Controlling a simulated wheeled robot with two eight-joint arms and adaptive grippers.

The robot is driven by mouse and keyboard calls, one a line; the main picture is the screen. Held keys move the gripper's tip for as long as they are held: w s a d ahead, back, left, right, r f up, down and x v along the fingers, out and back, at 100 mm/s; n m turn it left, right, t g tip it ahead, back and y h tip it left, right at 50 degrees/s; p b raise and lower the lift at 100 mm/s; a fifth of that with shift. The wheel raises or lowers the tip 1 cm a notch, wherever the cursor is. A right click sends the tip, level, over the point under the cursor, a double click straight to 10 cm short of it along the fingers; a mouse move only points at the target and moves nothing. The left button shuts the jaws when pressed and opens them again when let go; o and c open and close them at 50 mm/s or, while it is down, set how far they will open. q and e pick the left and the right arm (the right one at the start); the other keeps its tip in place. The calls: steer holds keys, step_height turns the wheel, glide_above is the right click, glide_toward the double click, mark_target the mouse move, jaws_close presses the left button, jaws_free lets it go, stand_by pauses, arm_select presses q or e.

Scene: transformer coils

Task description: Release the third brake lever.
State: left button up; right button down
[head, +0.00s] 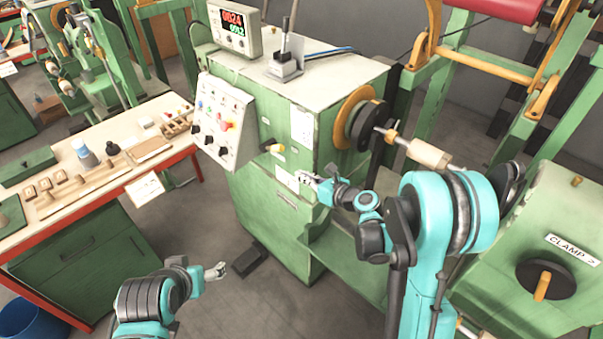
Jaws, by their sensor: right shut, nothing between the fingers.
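My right gripper (305,178) is shut and empty, close in front of the green machine cabinet's (266,205) front face. Near it, up and to the left, a short lever with a yellow grip (273,148) sticks out of the cabinet. An upright lever with a dark grip (285,48) stands on a grey base on the cabinet top. Orange arms (417,52) and (543,98) sit on the green frame at right. No label tells which of these, if any, is the third brake lever. My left gripper (216,271) hangs over the floor, small in view.
A control panel (223,120) and a digital display (235,27) are on the cabinet. A shaft with a wooden roller (428,153) runs from its disc toward the clamp housing (560,215). A cluttered bench (118,192) stands at left. Floor between bench and cabinet is mostly clear.

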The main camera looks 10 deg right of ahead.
mark_target(276, 146)
steer(key=w+a+r+b, duration=0.1)
steer(key=w+a, duration=0.3)
steer(key=w, duration=0.4)
steer(key=shift+a+b, duration=0.35)
steer(key=shift+a, duration=0.05)
steer(key=shift+r, duration=0.2)
